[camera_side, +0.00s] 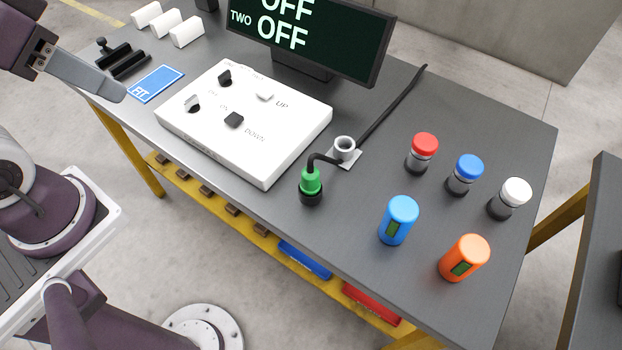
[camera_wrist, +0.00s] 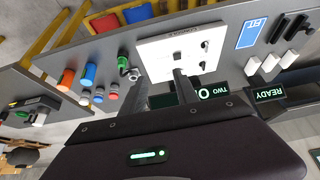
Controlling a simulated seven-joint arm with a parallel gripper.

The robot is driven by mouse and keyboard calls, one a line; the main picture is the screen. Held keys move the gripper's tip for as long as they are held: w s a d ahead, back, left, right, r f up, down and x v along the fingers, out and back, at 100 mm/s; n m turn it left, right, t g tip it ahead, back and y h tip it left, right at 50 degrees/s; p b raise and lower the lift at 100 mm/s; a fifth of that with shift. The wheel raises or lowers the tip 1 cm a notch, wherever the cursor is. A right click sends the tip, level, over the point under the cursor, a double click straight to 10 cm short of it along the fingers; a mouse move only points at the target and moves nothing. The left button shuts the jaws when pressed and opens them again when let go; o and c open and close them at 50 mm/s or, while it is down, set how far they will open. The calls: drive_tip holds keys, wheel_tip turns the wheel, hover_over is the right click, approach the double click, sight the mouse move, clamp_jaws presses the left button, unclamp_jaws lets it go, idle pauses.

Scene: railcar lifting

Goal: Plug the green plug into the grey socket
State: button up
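The green plug (camera_side: 311,183) stands upright near the table's front edge, with a black lower part and a black cable leaving its top. It also shows in the wrist view (camera_wrist: 122,63). The grey socket (camera_side: 345,146) is a round, open-topped cup on a small square plate, just behind and right of the plug. The socket is small in the wrist view (camera_wrist: 134,75). My gripper (camera_side: 112,93) is high at the upper left of the side view, far from both. In the wrist view its two fingers (camera_wrist: 163,86) are apart with nothing between them.
A white control box (camera_side: 245,150) with knobs stands left of the plug, with a dark display (camera_side: 310,40) behind it. Blue (camera_side: 398,222) and orange (camera_side: 465,260) cylinders and several capped jars stand at the right. The cable (camera_side: 395,105) runs back past the socket.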

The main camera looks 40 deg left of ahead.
drive_tip(key=o, duration=0.6)
drive_tip(key=n+g, duration=0.4)
drive_tip(key=g, duration=0.1)
hover_over(311, 172)
drive_tip(key=w+a, duration=0.1)
drive_tip(key=a, duration=0.1)
wheel_tip(311, 172, down, 18)
drive_tip(key=shift+d+f, duration=0.1)
drive_tip(key=shift+f, duration=0.1)
drive_tip(key=shift+g, duration=0.3)
drive_tip(key=f, duration=0.3)
drive_tip(key=d+f, duration=0.1)
drive_tip(key=f, duration=0.6)
drive_tip(key=shift+s+d+f, duration=0.2)
drive_tip(key=shift+s, duration=0.1)
